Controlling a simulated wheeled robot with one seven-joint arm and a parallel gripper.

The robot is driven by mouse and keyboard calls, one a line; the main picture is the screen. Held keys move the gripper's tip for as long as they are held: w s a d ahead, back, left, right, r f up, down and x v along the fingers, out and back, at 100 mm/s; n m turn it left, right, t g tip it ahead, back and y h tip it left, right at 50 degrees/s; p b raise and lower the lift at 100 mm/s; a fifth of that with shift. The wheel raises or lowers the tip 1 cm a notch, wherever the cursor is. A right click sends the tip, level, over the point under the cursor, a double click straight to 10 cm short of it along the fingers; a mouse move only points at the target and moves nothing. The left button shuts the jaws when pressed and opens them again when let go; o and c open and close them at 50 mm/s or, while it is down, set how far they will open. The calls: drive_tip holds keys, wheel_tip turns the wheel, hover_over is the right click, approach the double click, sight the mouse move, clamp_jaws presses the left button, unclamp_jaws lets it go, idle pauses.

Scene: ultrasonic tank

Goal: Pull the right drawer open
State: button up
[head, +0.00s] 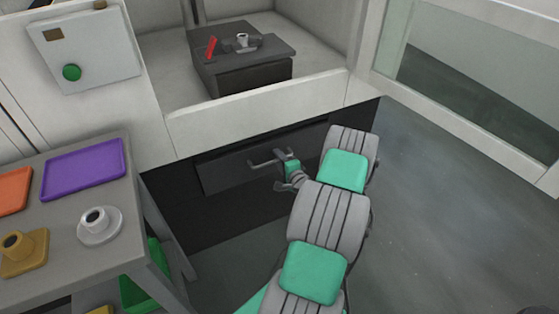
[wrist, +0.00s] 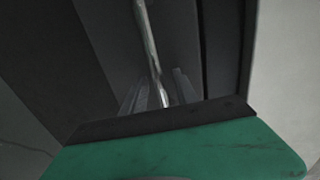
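The drawer front (head: 222,174) is a wide dark panel low on the machine, and it looks flush with the dark base around it. Its handle (head: 262,163) is a thin grey bar. My gripper (head: 281,170) is at the right end of this handle. In the wrist view the handle (wrist: 149,45) runs down the picture between the two grey fingertips (wrist: 158,94), one on each side of it. I cannot tell whether the fingers touch the bar. My arm hides the area right of the handle.
A grey side table (head: 140,230) with a purple tray (head: 84,170), an orange tray (head: 14,190) and flanged parts stands at the left. Above the drawer, an open chamber holds a dark block (head: 245,75). A glass door (head: 470,80) stands at the right. Floor is clear at right.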

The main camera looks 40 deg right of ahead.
clamp_jaws()
idle(0.3)
idle(1.1)
